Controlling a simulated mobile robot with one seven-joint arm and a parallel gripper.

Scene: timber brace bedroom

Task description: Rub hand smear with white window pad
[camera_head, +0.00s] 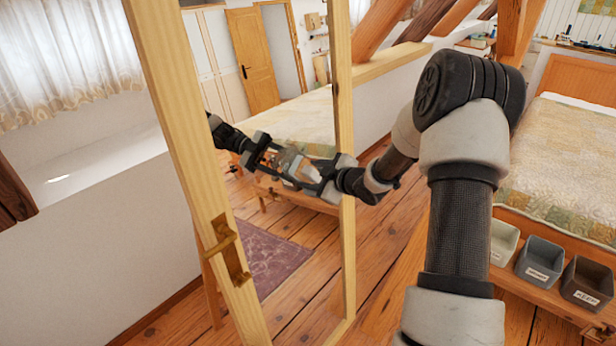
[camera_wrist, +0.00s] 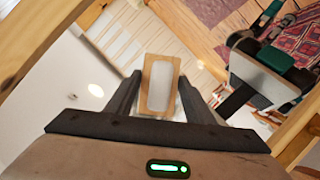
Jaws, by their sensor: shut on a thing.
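The white window pad (camera_wrist: 161,84) sits between my fingers in the wrist view, a pale rectangle with a tan edge. My gripper (camera_head: 300,168) is shut on it, in front of a tall mirror with a pale timber frame (camera_head: 343,110). The pad is small and partly covered by the fingers in the head view. My arm's reflection shows just left of the gripper, and again at the upper right in the wrist view. I cannot tell whether the pad touches the glass. I cannot make out the hand smear in either view.
A wooden bracket (camera_head: 225,250) sticks out from the left frame post. Several small bins (camera_head: 540,262) stand at right on a low wooden ledge beside the bed (camera_head: 560,160). A white wall and curtained window (camera_head: 70,60) are at left. The plank floor (camera_head: 385,250) between mirror and bed is bare.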

